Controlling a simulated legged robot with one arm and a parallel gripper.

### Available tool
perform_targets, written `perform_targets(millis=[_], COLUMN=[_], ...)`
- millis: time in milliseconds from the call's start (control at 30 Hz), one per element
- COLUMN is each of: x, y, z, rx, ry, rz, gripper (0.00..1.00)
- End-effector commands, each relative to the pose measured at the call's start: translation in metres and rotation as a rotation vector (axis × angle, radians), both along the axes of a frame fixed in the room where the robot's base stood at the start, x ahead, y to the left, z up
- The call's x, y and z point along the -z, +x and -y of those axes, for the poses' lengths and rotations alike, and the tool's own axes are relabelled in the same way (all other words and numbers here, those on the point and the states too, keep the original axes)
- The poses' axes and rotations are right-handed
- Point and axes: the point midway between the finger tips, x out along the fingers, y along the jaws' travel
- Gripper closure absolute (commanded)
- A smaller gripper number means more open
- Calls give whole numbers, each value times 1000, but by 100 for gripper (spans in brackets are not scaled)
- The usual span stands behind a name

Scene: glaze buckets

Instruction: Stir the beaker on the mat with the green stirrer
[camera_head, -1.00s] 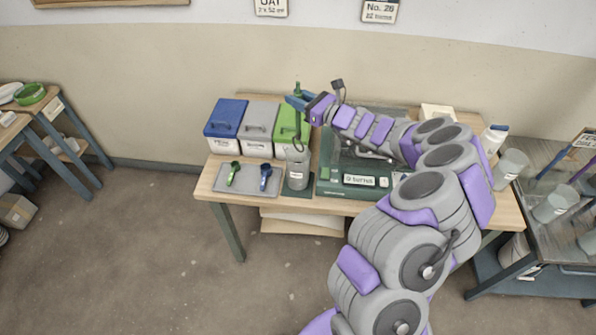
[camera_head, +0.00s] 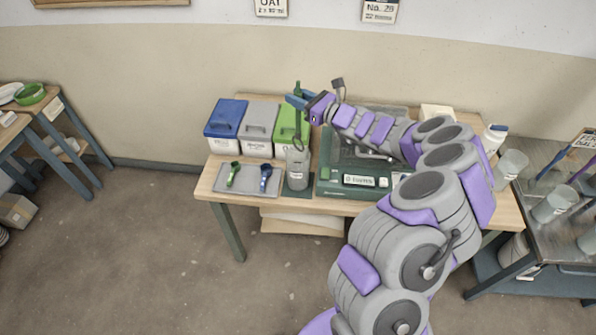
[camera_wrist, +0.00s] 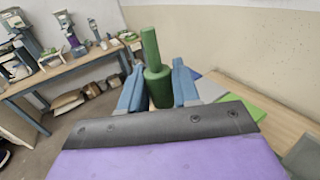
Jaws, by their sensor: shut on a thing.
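My gripper (camera_head: 297,102) is shut on the green stirrer. Its green handle (camera_head: 297,87) stands upright and sticks up above the blue fingers. In the wrist view the green stirrer (camera_wrist: 156,82) is between the two blue fingertips (camera_wrist: 152,88). The beaker (camera_head: 297,178) is grey with a pale label and stands on the dark green mat (camera_head: 295,193), below my gripper. The stirrer's lower end reaches down to the beaker's mouth; how deep it goes inside I cannot tell.
Blue (camera_head: 225,116), grey (camera_head: 259,119) and green (camera_head: 285,127) lidded buckets stand behind. A grey tray (camera_head: 248,183) with a green and a blue tool lies left of the beaker. A dark green scale-like unit (camera_head: 334,188) stands close at right, under my arm.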

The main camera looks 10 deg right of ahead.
Motion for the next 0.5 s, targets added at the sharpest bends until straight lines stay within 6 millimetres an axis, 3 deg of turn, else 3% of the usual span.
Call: perform_targets(millis=[500], x=[-34], y=[0], z=[0], rx=[0], ry=[0], rz=[1], gripper=[99])
